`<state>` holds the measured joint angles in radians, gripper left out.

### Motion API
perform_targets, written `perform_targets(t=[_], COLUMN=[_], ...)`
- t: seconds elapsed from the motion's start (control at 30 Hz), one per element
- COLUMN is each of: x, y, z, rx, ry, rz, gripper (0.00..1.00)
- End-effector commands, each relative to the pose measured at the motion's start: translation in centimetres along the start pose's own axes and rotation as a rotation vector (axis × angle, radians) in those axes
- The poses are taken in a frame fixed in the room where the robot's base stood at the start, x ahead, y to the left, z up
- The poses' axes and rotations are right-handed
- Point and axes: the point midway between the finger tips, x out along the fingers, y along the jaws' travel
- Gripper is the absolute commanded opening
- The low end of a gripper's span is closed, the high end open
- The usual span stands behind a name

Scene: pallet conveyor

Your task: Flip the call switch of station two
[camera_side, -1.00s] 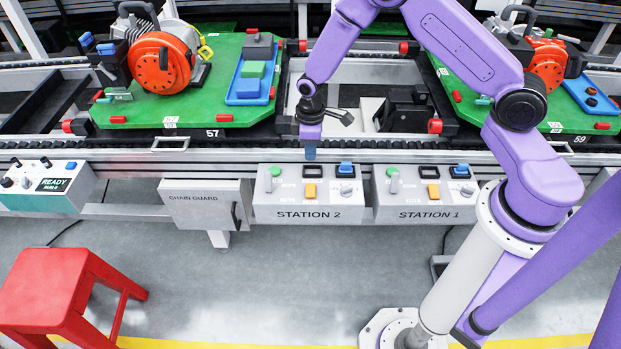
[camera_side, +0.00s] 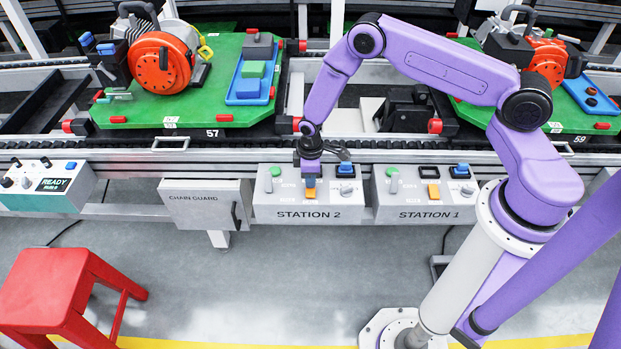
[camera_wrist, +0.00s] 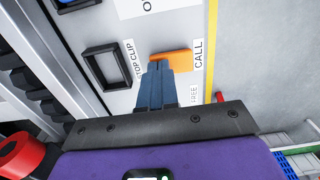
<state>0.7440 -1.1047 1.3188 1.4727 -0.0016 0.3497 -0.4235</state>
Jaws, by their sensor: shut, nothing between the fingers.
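The station two box (camera_side: 270,212), a grey panel labelled STATION 2, hangs on the conveyor's front rail. Its orange call switch (camera_side: 311,194) sits low in the middle; in the wrist view the orange switch (camera_wrist: 174,62) lies beside the word CALL. My gripper (camera_side: 310,183) is shut and empty, with blue fingertips pointing down at the switch. In the wrist view the fingertips (camera_wrist: 160,68) overlap the switch's near edge; I cannot tell whether they touch it. The black-framed stop clip window (camera_wrist: 106,65) is beside them.
The station one box (camera_side: 405,213), with a similar orange switch (camera_side: 433,191), is just right. A green knob (camera_side: 275,171) and a blue button (camera_side: 346,167) flank the gripper on station two. Pallet 57 (camera_side: 200,108) stands behind on the conveyor. A red stool (camera_side: 50,285) is front left.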

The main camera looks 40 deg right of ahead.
Motion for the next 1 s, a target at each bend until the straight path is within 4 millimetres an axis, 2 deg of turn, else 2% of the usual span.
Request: perform_targets(t=[0.63,1.0], x=[0.3,-0.2], y=[0.1,-1.2], z=[0.0,0.0], rx=[0.0,-0.001], ry=[0.0,-0.001], rz=[0.0,0.0], gripper=[0.0,0.0])
